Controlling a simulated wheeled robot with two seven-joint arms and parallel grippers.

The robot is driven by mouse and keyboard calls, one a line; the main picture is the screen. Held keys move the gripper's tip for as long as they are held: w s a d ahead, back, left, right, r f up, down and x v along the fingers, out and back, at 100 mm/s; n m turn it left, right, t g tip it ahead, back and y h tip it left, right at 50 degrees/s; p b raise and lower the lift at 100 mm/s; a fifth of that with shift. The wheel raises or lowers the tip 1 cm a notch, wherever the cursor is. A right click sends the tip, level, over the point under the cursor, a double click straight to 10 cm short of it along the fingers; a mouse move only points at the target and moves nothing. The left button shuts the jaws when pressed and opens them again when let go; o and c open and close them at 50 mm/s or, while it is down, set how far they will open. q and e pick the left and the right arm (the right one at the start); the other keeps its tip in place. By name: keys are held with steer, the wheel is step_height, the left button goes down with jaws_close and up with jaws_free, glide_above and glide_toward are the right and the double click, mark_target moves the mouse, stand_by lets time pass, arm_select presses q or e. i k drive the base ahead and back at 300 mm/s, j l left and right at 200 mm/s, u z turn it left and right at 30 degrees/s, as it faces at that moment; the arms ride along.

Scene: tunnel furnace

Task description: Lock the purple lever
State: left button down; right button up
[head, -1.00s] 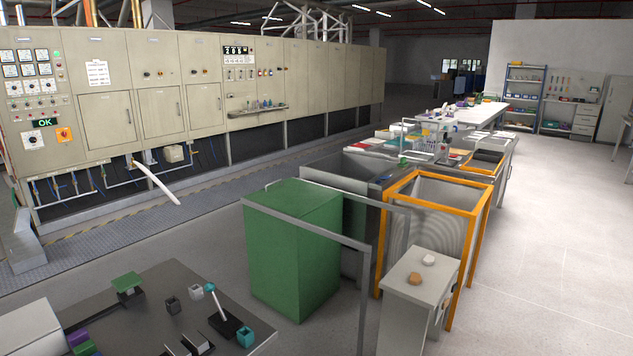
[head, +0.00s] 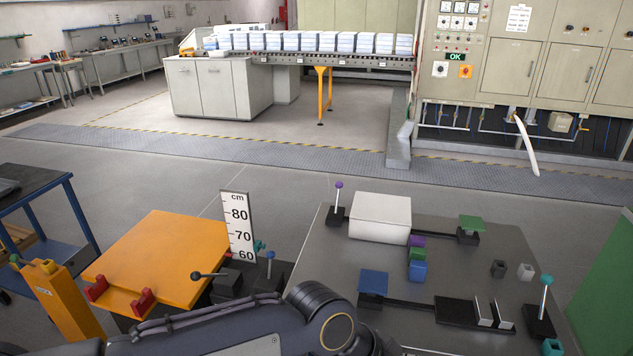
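The purple lever (head: 339,192) stands at the far left corner of the grey table (head: 440,285). It has a purple ball on a thin light rod, which rises nearly upright from a small black base (head: 337,216). A white box (head: 380,217) stands just to its right. One of my arms crosses the bottom of the view, well in front of the lever. Neither of my grippers shows, and nothing touches the lever.
Purple, green and blue blocks (head: 417,271) stand mid-table. A teal-knobbed lever (head: 545,297) stands at the right, a blue-knobbed lever (head: 270,265) left of the table. An orange platform (head: 160,255) with a height scale (head: 238,225) is at the left. Open floor lies behind.

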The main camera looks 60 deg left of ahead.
mark_target(339, 185)
steer(key=u, duration=1.85)
steer(key=i+j+z, duration=0.1)
steer(key=z, duration=0.3)
steer(key=j+z, duration=0.15)
steer(key=z, duration=0.25)
steer(key=i+j+z, duration=0.1)
steer(key=z, duration=0.3)
steer(key=j+z, duration=0.2)
steer(key=z, duration=0.2)
steer(key=j+z, duration=0.15)
steer(key=j, duration=0.45)
steer(key=j+z, duration=0.15)
steer(key=j, duration=0.4)
steer(key=k+j+z, duration=0.15)
steer(key=j, duration=0.45)
